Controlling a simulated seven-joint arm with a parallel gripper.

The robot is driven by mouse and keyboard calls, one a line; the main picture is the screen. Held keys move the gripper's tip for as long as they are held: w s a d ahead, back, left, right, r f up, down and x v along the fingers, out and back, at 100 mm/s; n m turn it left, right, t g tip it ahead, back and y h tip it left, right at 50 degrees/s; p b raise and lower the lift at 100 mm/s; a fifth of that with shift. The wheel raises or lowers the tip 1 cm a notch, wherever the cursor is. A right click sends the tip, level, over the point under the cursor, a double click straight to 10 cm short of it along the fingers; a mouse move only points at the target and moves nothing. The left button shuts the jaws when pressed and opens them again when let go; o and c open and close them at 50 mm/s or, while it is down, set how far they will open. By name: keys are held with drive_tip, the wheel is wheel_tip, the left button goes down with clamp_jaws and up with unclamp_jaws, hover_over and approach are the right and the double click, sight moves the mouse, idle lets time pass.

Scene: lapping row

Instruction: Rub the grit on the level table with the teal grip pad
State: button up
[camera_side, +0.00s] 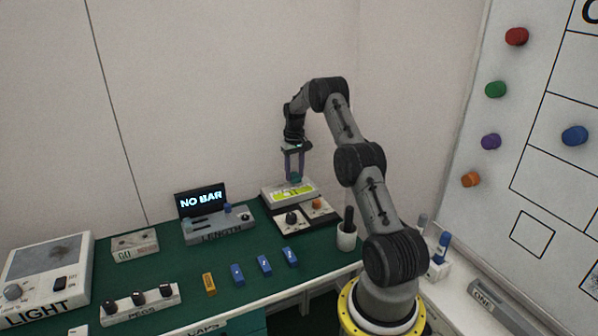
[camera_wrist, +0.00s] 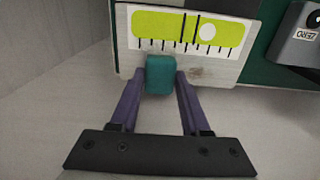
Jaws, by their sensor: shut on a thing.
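My gripper (camera_side: 294,178) has purple fingers and is shut on the teal grip pad (camera_wrist: 160,76). The pad is a small teal block, held between the fingertips over the near edge of the level table (camera_wrist: 222,70). In the side view the level table (camera_side: 268,192) is a pale plate at the back of the bench, with my gripper above it. Its yellow-green vial (camera_wrist: 155,23) shows a white bubble to the right of two black lines. Faint greyish marks, possibly the grit (camera_wrist: 200,72), lie right of the pad. I cannot tell whether the pad touches the plate.
A grey length gauge (camera_side: 215,228) reading "NO BAR" stands left of the level table. A panel with knobs (camera_side: 305,213) sits in front of it. Several blue blocks, an orange block (camera_side: 209,284) and a white cup (camera_side: 346,238) stand nearer. Green bench top lies clear between them.

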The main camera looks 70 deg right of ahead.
drive_tip(key=shift+w+a, duration=3.3)
wheel_tip(320, 180, up, 8)
drive_tip(key=shift+s+d+r, duration=0.1)
drive_tip(key=shift+r, duration=0.05)
